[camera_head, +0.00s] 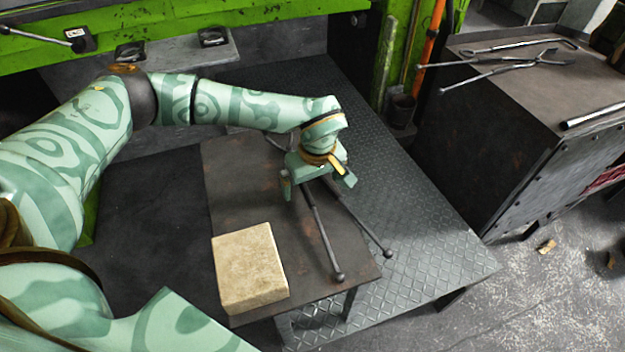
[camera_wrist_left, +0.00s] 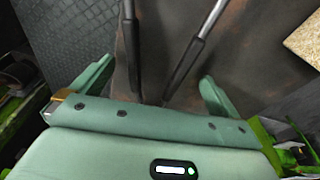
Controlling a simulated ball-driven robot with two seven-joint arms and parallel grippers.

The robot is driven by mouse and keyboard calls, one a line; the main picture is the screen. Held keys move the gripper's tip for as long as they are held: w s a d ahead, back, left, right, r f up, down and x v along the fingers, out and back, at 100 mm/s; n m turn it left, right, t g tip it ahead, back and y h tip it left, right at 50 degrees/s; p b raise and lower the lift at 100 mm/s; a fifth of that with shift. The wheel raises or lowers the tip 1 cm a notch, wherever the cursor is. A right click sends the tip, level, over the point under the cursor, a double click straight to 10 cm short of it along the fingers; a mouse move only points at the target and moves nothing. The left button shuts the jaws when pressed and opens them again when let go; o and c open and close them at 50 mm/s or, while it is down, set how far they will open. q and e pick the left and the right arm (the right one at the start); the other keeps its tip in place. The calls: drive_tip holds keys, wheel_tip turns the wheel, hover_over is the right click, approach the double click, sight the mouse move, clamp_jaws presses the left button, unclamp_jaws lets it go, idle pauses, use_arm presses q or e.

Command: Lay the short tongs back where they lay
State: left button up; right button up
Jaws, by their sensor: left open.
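The short tongs (camera_head: 318,228) lie on the small dark table (camera_head: 228,180), their two ball-ended handles spread toward the front right. One handle tip reaches past the table's right edge. My left gripper (camera_head: 318,183) is above the tongs with its fingers apart, and it hides their middle; part of the far end shows behind it. In the left wrist view the tongs' two dark rods (camera_wrist_left: 190,62) run between the open fingers of my left gripper (camera_wrist_left: 155,83). I cannot tell whether the fingers touch them. My right gripper is out of view.
A pale block (camera_head: 248,268) sits on the small table's front left corner. Other tongs (camera_head: 515,65) and a dark rod (camera_head: 595,115) lie on the dark cabinet (camera_head: 490,100) at right. The green press frame (camera_head: 60,50) stands behind. The tread-plate platform (camera_head: 410,225) is clear.

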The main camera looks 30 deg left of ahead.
use_arm(q)
wheel_tip(320, 180, up, 16)
drive_tip(key=s+d+p, duration=0.1)
drive_tip(key=d+p, duration=0.1)
drive_tip(key=p, duration=0.2)
drive_tip(key=shift+s, duration=0.2)
drive_tip(key=shift+a, duration=0.15)
